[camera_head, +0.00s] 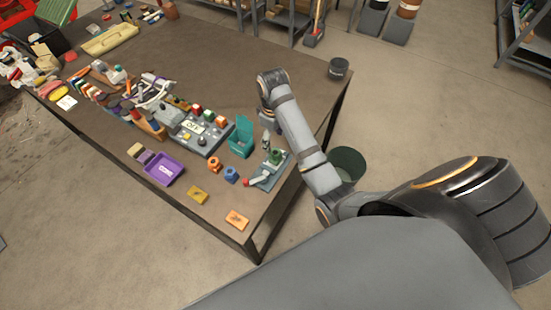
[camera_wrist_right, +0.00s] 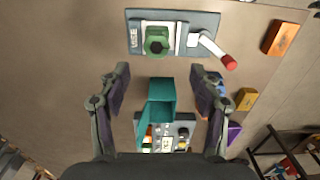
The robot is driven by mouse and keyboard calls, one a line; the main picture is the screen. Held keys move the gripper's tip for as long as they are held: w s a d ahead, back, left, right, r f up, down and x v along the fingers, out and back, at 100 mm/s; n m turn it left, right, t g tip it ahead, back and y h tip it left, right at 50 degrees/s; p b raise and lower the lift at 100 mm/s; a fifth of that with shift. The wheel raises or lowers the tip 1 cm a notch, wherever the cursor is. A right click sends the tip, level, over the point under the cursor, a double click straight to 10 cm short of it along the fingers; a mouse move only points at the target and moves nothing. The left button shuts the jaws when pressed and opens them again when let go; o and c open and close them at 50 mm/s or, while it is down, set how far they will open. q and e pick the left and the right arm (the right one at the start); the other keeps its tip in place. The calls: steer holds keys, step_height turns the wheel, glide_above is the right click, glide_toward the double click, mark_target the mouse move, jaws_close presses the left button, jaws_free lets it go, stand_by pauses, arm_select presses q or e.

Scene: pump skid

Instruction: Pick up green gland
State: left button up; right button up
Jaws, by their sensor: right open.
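The green gland (camera_head: 275,157) sits in a small grey vise (camera_head: 266,173) at the table's near right part. In the right wrist view the green gland (camera_wrist_right: 157,40) is a hexagonal piece with a dark hole, between the pale jaws of the board marked VISE (camera_wrist_right: 205,22). A handle with a red end sticks out beside it. My right gripper (camera_head: 266,143) is above the table close to the vise and the teal bin. In the wrist view its fingers (camera_wrist_right: 160,73) are wide apart with nothing held, and the gland lies beyond the tips. My left gripper is not seen.
A teal open bin (camera_head: 241,138) stands next to the vise. Orange (camera_head: 214,163) and blue (camera_head: 231,174) pieces lie nearby, with yellow (camera_head: 198,194) and orange (camera_head: 237,219) plates nearer the edge. A purple tray (camera_head: 165,168) is left. The table's far middle is clear.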

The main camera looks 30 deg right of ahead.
mark_target(274, 151)
step_height(274, 151, down, 4)
steer(key=shift+r, duration=0.1)
steer(key=shift+w+d+f+p, duration=0.1)
steer(key=shift+f+p, duration=0.4)
steer(key=shift+f, duration=0.85)
steer(key=shift+w+d+f+p, duration=0.1)
steer(key=shift+f+p, duration=0.4)
steer(key=shift+f, duration=0.85)
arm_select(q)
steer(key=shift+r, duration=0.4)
arm_select(e)
steer(key=c, duration=1.3)
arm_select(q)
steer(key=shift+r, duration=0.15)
arm_select(e)
steer(key=shift+r, duration=0.2)
